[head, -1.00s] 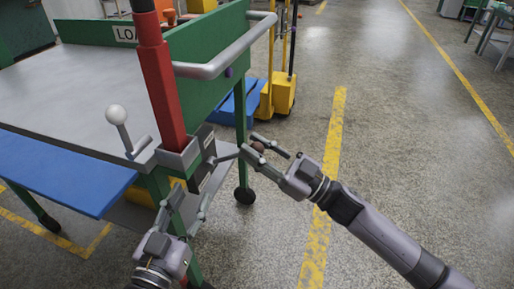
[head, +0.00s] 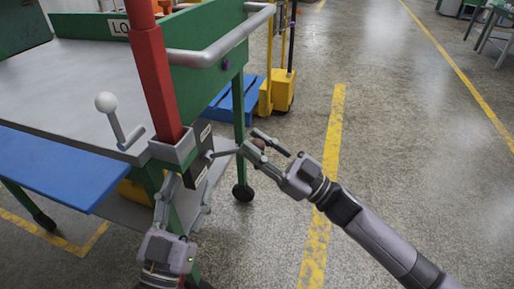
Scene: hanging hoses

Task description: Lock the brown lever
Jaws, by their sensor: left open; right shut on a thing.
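The brown lever's knob (head: 259,144) shows between the fingers of my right gripper (head: 262,146), which is shut on it. The lever's grey rod (head: 224,153) runs left from the knob to a dark plate with pale labels (head: 199,157) beside the base of the red post (head: 158,85). My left gripper (head: 184,200) is open and empty at the lower left, below the post's grey socket, in front of the green cart leg. Its fingers point up towards the plate, and I cannot tell whether they touch it.
A white-knobbed lever (head: 107,103) stands on the cart's grey top (head: 60,85). A silver handlebar (head: 222,52) sticks out from the cart's green panel. A yellow and blue pallet truck (head: 283,90) stands behind.

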